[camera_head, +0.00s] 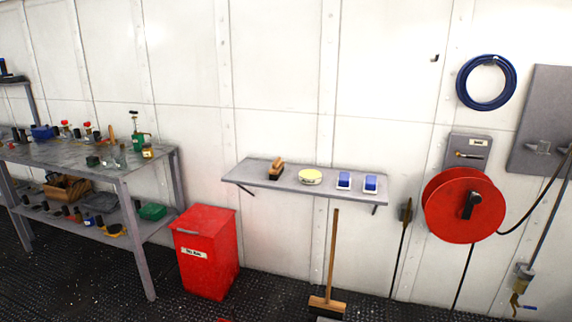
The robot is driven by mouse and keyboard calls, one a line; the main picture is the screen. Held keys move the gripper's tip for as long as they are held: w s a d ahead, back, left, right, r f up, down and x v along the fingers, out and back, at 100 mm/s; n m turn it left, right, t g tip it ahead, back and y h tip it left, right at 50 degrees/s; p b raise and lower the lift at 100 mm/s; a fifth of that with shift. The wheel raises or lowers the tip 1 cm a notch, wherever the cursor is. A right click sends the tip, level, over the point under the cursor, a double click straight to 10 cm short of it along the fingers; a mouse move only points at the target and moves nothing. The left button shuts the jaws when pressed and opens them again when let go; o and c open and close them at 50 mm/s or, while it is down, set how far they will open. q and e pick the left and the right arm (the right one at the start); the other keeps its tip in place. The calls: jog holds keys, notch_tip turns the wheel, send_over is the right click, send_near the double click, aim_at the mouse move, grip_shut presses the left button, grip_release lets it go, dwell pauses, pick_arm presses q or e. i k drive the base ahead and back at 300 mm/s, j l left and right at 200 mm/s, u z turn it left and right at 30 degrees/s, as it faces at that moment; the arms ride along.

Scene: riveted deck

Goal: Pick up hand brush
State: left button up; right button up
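A hand brush (276,169) with a light wooden back and dark bristles lies near the left end of a grey wall shelf (250,178). A round pale yellow item (310,177) sits to its right on the same shelf. Two blue and white items (344,181) (370,184) stand further right on it. Neither of my grippers shows in the head view.
A red bin (207,252) stands on the floor below and left of the shelf. A broom (333,262) leans on the wall beneath it. A cluttered metal workbench (60,153) is at left. A red hose reel (463,206) is at right.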

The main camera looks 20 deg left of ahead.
aim_at(276, 170)
jog(key=i+j+z, duration=0.2)
jog(key=i, duration=0.3)
jog(key=i+j+z, duration=0.25)
jog(key=i, duration=0.25)
jog(key=i+l, duration=0.05)
jog(key=l, duration=0.05)
